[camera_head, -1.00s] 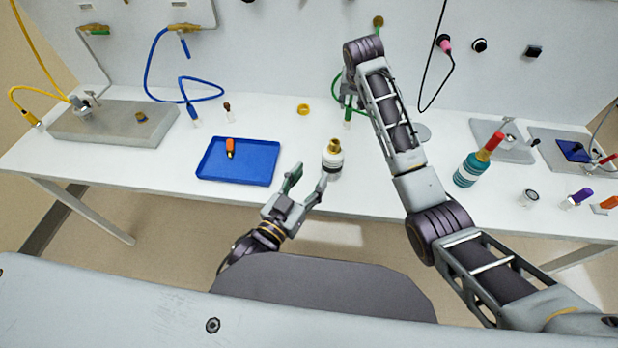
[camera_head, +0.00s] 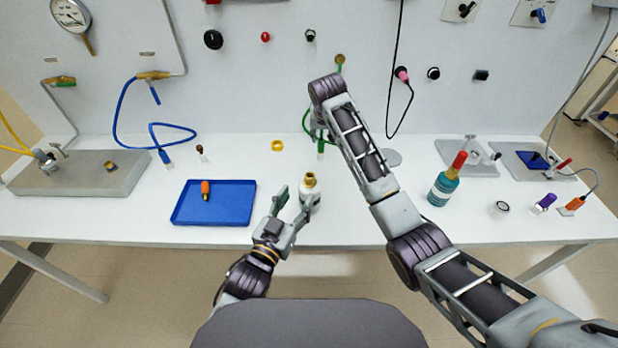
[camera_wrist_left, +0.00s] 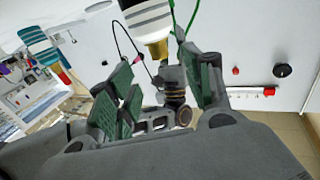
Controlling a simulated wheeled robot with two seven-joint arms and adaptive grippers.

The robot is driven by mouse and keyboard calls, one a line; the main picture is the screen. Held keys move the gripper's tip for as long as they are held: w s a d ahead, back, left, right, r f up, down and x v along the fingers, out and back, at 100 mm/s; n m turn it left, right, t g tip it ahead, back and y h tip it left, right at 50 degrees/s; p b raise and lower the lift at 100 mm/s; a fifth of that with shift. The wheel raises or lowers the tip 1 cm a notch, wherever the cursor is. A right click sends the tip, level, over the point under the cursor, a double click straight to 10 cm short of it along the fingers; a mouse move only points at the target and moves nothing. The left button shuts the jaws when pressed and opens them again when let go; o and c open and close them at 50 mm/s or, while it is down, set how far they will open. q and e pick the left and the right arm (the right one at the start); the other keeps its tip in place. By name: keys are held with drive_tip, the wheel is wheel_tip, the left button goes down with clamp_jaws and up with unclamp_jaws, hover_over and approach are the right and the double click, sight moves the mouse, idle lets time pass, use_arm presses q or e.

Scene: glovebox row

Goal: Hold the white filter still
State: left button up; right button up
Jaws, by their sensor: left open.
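The white filter (camera_head: 310,199) with a brass top stands upright on the white table, in the middle of the head view. It also shows at the top of the left wrist view (camera_wrist_left: 148,20), cut by the frame edge. My left gripper (camera_head: 293,203) is open, just in front and to the left of the filter. Its green-padded fingers (camera_wrist_left: 160,68) are apart with nothing held between them in the left wrist view. Whether a finger touches the filter I cannot tell. My right gripper (camera_head: 318,122) is farther back at the green hose, partly hidden by my right arm; its jaws are unclear.
A blue tray (camera_head: 240,219) with an orange-capped item lies left of the filter. A yellow ring (camera_head: 277,145) lies behind. A teal bottle with a red tip (camera_head: 443,188) stands to the right. My right arm crosses just right of the filter. The front table edge is close.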

sight(308, 181)
use_arm(q)
drive_tip(key=shift+x, duration=4.5)
clamp_jaws()
